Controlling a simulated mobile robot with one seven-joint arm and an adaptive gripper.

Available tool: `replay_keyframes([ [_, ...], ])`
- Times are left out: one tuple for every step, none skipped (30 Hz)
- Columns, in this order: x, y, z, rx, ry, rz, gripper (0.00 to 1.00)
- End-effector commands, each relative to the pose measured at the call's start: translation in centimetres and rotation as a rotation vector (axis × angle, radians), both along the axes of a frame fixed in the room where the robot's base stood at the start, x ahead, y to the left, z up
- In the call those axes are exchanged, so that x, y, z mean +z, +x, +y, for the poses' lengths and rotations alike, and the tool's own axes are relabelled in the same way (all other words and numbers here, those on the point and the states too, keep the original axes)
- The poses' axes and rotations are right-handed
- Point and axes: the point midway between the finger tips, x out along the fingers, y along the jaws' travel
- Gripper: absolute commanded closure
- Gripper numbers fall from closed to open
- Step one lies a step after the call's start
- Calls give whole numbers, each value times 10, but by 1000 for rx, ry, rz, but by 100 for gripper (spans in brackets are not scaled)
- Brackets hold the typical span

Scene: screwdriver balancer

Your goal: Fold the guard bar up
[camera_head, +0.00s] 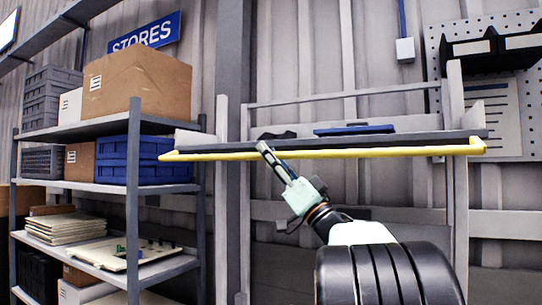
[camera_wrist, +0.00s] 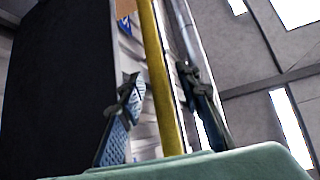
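The yellow guard bar (camera_head: 380,152) runs level along the front of a dark grey shelf board (camera_head: 350,141) in the head view, with a bent arm at each end. My gripper (camera_head: 265,149) reaches up from below, with its fingertips at the left half of the bar. In the wrist view the bar (camera_wrist: 158,60) passes between the two fingers of my gripper (camera_wrist: 160,82). The fingers are apart, with a gap visible on the left of the bar. Whether the right finger touches it, I cannot tell.
A blue flat item (camera_head: 354,129) and a dark object (camera_head: 275,134) lie on the board behind the bar. A grey rack (camera_head: 165,126) with boxes and blue crates (camera_head: 114,160) stands to the left. A pegboard (camera_head: 508,90) hangs at the right. Below the bar is mostly open.

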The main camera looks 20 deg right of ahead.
Motion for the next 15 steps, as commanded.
replay_keyframes([
  [0, 0, 0, 0, 0, 0, 68],
  [0, 0, 0, 0, 0, 0, 68],
  [0, 0, 0, 0, 0, 0, 73],
  [0, 0, 0, 0, 0, 0, 76],
  [0, 0, 0, 0, 0, 0, 79],
  [0, 0, 0, 0, 0, 0, 84],
  [0, 0, 0, 0, 0, 0, 87],
  [0, 0, 0, 0, 0, 0, 90],
  [0, 0, 0, 0, 0, 0, 95],
  [0, 0, 0, 0, 0, 0, 98],
  [0, 0, 0, 0, 0, 0, 100],
  [0, 0, 0, 0, 0, 0, 100],
  [0, 0, 0, 0, 0, 0, 100],
  [0, 0, 0, 0, 0, 0, 100],
  [0, 0, 0, 0, 0, 0, 100],
])
